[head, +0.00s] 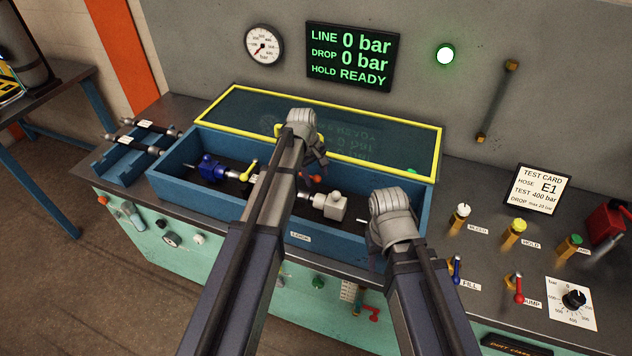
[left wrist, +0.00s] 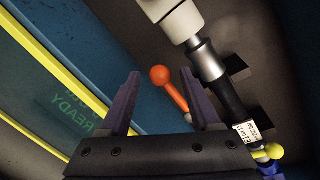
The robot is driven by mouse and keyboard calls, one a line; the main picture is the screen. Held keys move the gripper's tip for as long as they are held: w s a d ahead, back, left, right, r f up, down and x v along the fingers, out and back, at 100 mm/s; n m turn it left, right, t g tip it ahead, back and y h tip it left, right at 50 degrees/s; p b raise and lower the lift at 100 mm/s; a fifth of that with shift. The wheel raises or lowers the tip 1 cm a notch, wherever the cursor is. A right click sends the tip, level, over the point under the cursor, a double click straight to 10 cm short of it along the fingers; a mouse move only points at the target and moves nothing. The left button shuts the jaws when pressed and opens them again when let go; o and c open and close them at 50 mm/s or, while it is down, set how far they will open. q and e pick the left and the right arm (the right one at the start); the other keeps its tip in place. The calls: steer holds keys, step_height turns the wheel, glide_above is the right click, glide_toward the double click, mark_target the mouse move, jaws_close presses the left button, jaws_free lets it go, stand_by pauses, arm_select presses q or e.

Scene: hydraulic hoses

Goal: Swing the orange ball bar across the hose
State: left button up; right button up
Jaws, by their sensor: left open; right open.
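The orange ball bar (left wrist: 178,97) shows in the left wrist view, its ball end (left wrist: 160,76) between the lines of my left fingers and its bar running down beside the hose. In the head view its orange part (head: 311,178) shows just below my left gripper (head: 316,166). My left gripper (left wrist: 163,92) is open and empty, close above the bar; contact cannot be told. The dark hose (left wrist: 230,103) has a silver end fitting and a white label, and lies inside the blue trough (head: 240,213). My right gripper (head: 376,246) is open, at the trough's right front; its fingers are mostly hidden.
A yellow-framed clear lid (head: 230,110) stands raised behind the trough. A blue block (head: 211,168) and yellow lever (head: 249,169) sit left in the trough, a white block (head: 330,205) right. Valve levers (head: 518,288) stand on the bench at right. The display (head: 352,56) reads 0 bar, READY.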

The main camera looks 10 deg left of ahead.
arm_select(q)
steer(key=shift+f, duration=0.15)
steer(key=shift+c, duration=0.3)
jaws_close()
stand_by(1.1)
